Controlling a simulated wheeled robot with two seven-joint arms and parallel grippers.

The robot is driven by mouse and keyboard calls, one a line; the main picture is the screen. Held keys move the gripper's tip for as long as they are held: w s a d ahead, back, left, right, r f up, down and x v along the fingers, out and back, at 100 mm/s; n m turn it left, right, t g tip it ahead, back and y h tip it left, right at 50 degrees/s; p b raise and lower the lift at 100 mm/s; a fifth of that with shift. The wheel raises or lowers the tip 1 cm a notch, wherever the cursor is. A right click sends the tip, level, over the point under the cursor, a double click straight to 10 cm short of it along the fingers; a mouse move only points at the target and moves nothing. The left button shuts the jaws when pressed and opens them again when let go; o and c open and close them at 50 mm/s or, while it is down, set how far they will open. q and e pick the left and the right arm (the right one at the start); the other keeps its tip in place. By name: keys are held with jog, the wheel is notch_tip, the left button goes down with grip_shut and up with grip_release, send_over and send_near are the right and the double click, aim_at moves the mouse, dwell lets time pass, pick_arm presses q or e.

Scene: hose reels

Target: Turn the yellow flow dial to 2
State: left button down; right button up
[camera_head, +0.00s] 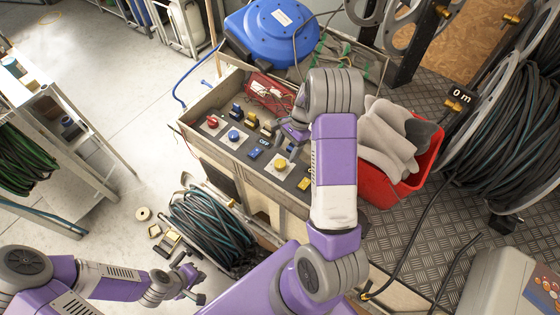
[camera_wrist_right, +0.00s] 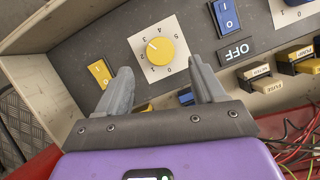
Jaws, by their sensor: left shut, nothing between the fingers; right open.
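The yellow flow dial (camera_head: 280,164) sits on a white plate on the dark control panel (camera_head: 251,165). In the right wrist view the dial (camera_wrist_right: 160,51) is ringed by the numbers 0 to 5. A short mark on it points to the upper left, around the 3; I cannot tell exactly. My right gripper (camera_wrist_right: 160,64) is open, and the dial shows beyond and between its fingertips, apparently without contact. In the head view the right gripper (camera_head: 292,134) is over the panel, partly hidden by its arm. My left gripper (camera_head: 188,279) is shut and empty, low at the left, away from the panel.
Other panel controls include a red knob (camera_head: 212,122), a blue knob (camera_head: 234,135), a yellow switch (camera_wrist_right: 99,73) and an OFF label (camera_wrist_right: 236,50).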

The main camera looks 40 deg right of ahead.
aim_at(280, 163)
jog(key=b+x, duration=0.1)
jog(key=x, duration=0.5)
jog(key=shift+f, duration=0.1)
jog(key=shift+c, duration=0.3)
jog(key=c, duration=1)
jog(key=shift+n, duration=0.3)
jog(key=n+g, duration=0.1)
jog(key=n, duration=0.2)
jog(key=shift+w+g+p, duration=0.15)
jog(key=shift+g+p, duration=0.15)
jog(key=shift+p, duration=0.1)
jog(key=n+g+h, duration=0.1)
jog(key=n, duration=0.5)
jog(key=shift+w+g+h, duration=0.1)
jog(key=shift+g+h, duration=0.3)
